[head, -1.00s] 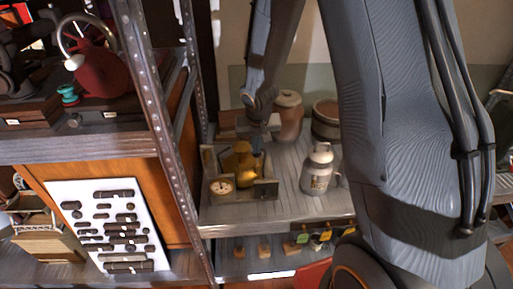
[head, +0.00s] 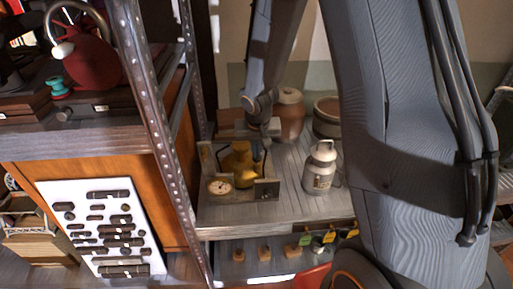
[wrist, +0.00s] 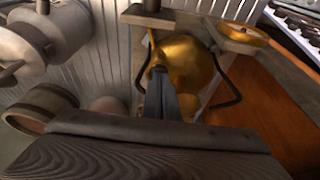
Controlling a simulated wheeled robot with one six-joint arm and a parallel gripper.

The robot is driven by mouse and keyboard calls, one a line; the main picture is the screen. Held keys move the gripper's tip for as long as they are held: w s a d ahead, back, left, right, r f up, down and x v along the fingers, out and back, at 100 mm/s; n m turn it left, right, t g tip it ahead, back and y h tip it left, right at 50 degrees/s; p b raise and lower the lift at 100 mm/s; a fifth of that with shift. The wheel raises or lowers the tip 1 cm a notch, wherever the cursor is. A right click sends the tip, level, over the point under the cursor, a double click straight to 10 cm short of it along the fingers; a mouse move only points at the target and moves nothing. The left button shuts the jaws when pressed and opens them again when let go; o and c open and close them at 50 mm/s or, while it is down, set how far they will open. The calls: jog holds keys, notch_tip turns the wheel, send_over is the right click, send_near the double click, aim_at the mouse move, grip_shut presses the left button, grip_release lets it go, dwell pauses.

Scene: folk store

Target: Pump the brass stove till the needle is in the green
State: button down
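The brass stove (head: 241,160) stands in a low wooden tray-like frame (head: 266,190) on the grey plank shelf. A round pale-faced gauge (head: 220,186) sits at its front left; the needle is too small to read. The wrist view shows the stove's rounded brass body (wrist: 188,62) with dark bent wire arms at its sides, and the gauge edge-on (wrist: 243,32). My gripper (wrist: 160,78) reaches down over the stove with its dark fingers close together. The pump is not clearly visible, and I cannot see anything between the fingers.
A pale milk can (head: 320,168) stands right of the stove. A brown jar (head: 290,113) and a dark-banded tub (head: 327,117) stand behind. A perforated metal upright (head: 150,125) rises at the left. Tagged items hang below the shelf's front edge (head: 275,229). Bare planks lie between stove and can.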

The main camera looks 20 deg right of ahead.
jog(key=d+p+v, duration=0.1)
jog(key=v, duration=1.2)
jog(key=shift+w+a+r, duration=0.15)
jog(key=shift+a+r, duration=0.15)
jog(key=shift+a, duration=0.15)
jog(key=s+f+n+g+b, duration=0.1)
jog(key=s+f, duration=0.1)
jog(key=s, duration=0.5)
jog(key=s+f+n+g+b, duration=0.1)
jog(key=s+f, duration=0.1)
jog(key=s, duration=0.6)
jog(key=shift+s+d+f+y+b, duration=0.25)
jog(key=shift+s+f+y+b, duration=0.05)
jog(key=shift+y+b, duration=0.1)
jog(key=c, duration=2.5)
grip_release()
